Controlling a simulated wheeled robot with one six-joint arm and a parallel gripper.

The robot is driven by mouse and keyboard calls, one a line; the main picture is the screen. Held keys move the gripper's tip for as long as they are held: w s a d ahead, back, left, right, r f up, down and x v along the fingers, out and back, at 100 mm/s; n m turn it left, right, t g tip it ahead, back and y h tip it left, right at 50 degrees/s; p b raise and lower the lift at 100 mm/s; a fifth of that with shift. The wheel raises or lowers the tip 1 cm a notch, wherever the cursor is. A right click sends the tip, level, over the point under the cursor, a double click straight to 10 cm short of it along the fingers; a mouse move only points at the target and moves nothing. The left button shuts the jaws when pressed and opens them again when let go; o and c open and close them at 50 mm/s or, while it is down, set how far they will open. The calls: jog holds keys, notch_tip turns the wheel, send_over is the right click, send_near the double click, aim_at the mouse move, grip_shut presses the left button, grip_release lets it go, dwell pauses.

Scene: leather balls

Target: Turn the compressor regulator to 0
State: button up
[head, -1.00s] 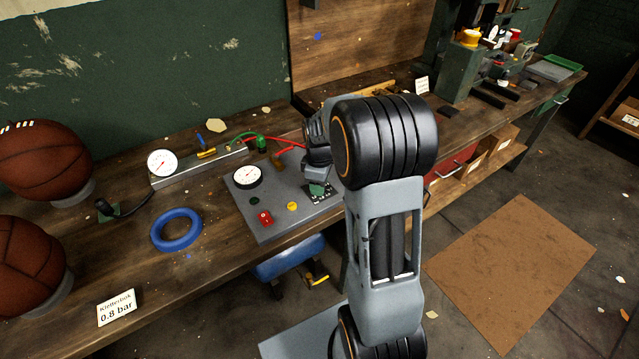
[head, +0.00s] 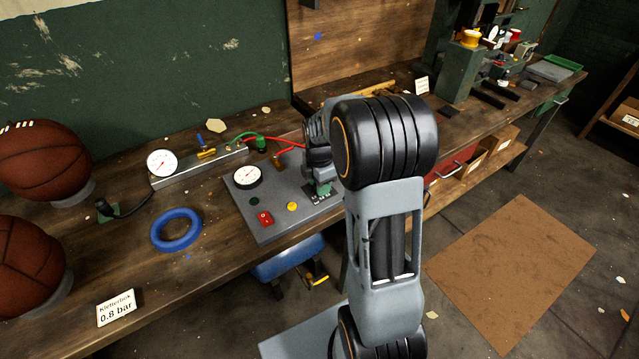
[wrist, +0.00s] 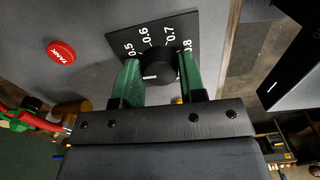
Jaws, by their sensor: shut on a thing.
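The regulator knob (wrist: 160,68) is black and round with a short white mark. It sits on a black scale plate (wrist: 148,24) with white numbers; 0.5 to 0.8 are readable, and the rest is hidden. The mark lies close to the left finger; I cannot tell which number it points to. My gripper (wrist: 160,60) is shut on the knob, one green finger on each side. In the head view my gripper (head: 320,183) is at the right of the grey panel (head: 270,228), and my arm hides part of it.
A pressure gauge (head: 247,176), a red button (head: 265,218) and a yellow button (head: 292,206) are on the panel. A blue ring (head: 176,230) lies on the bench to the left. A second gauge (head: 161,163) stands near two leather balls (head: 40,160).

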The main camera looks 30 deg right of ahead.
jog(key=shift+n, duration=0.5)
jog(key=o, duration=0.9)
notch_tip(320, 180, up, 14)
jog(key=shift+f, duration=0.1)
dwell(0.3)
dwell(0.5)
